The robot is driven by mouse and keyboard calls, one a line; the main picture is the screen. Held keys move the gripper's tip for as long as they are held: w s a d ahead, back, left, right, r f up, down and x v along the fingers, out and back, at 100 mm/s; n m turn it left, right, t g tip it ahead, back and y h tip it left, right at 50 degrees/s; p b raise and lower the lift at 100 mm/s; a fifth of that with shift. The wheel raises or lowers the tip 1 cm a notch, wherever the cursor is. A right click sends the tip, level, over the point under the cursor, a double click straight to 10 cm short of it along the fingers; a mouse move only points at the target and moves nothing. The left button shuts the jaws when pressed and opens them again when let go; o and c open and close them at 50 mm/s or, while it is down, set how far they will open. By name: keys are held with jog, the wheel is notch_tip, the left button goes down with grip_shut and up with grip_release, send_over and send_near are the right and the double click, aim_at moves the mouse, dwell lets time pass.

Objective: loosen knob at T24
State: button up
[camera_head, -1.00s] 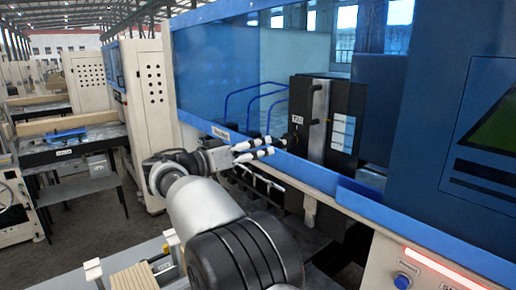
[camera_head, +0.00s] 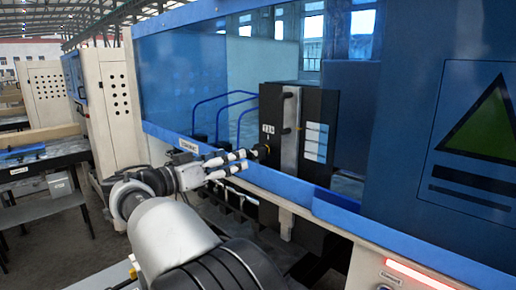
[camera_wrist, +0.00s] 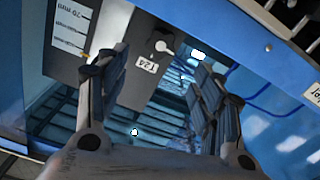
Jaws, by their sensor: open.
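The T24 label (camera_head: 267,129) is a small white plate on a tall dark block (camera_head: 317,108) inside the blue machine. A small dark knob (camera_head: 261,150) sticks out just below the label. In the wrist view the label (camera_wrist: 147,64) reads T24, and a rounded knob with a pale face (camera_wrist: 163,47) sits beside it. My gripper (camera_head: 245,160) is open and empty, its fingers pointing at the knob from the left with a small gap. In the wrist view my gripper (camera_wrist: 160,75) has its fingers spread either side of the label and knob.
The machine's blue lower rail (camera_head: 270,178) runs beneath my gripper. Curved blue hoses (camera_head: 222,100) stand left of the block. A silver vertical bar (camera_head: 290,130) and a white label strip (camera_head: 315,142) are on the block, right of the knob.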

aim_at(256, 151)
jog(key=p+x, duration=0.2)
jog(key=x, duration=0.8)
jog(key=shift+w+d+p, duration=0.1)
jog(key=shift+w+p, duration=0.05)
jog(key=shift+p, duration=0.25)
jog(key=c, duration=1.1)
jog(key=shift+n+b, duration=0.5)
jog(key=shift+n, duration=0.3)
jog(key=o, duration=1.1)
jog(key=v, duration=1.2)
